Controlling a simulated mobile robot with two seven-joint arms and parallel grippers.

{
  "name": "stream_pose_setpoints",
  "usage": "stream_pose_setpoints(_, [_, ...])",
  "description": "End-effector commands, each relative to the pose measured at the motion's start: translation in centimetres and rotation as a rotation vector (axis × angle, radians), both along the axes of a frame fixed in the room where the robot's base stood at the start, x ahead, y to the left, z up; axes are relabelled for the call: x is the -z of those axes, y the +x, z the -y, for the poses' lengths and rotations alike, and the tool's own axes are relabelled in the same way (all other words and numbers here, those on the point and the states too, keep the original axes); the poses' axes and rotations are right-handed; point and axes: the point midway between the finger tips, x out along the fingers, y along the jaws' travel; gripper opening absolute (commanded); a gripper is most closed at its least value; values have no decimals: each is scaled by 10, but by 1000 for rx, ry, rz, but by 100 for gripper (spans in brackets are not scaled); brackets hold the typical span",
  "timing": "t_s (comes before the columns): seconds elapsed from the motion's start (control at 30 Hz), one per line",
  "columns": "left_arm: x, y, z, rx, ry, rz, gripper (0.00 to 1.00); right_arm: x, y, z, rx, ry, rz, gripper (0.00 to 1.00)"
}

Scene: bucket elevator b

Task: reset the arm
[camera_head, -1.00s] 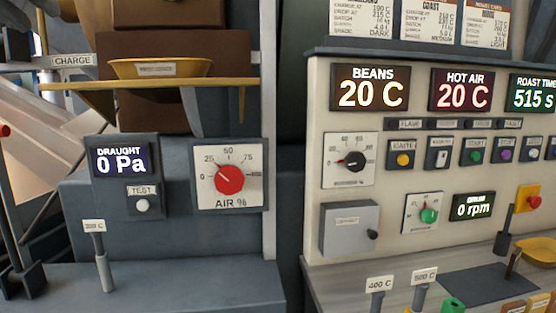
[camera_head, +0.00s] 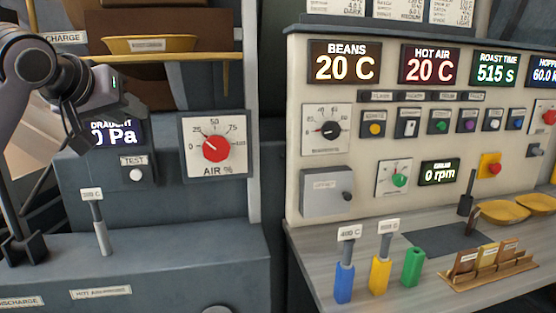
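My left arm comes in at the upper left of the head view. My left gripper (camera_head: 98,112) is a dark shape in front of the draught display (camera_head: 120,135) and covers part of it. I cannot make out its fingers well enough to tell open from shut, and I see nothing held in it. My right gripper is not in view.
A red air dial (camera_head: 215,148) is right of the gripper. A grey post (camera_head: 101,235) stands on the left ledge below. The control panel (camera_head: 440,180) is at right, with blue (camera_head: 344,283) and yellow (camera_head: 380,274) handles on its counter. A yellow tray (camera_head: 150,44) sits on the shelf.

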Motion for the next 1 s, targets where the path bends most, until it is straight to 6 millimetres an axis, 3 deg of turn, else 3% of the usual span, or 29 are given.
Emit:
stream_pose_setpoints(0.03, [27, 9, 7, 22, 7, -14, 35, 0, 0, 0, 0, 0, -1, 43])
stream_pose_setpoints(0.2, [103, 26, 28, 91, 24, -24, 35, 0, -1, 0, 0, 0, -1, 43])
stream_pose_setpoints(0.47, [220, 26, 54, 172, 36, -34, 35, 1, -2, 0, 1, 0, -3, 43])
stream_pose_setpoints(0.77, [345, -12, 74, 227, 45, -42, 35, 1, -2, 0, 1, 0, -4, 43])
stream_pose_setpoints(1.0, [432, -67, 82, 244, 62, -51, 35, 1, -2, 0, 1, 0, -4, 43])
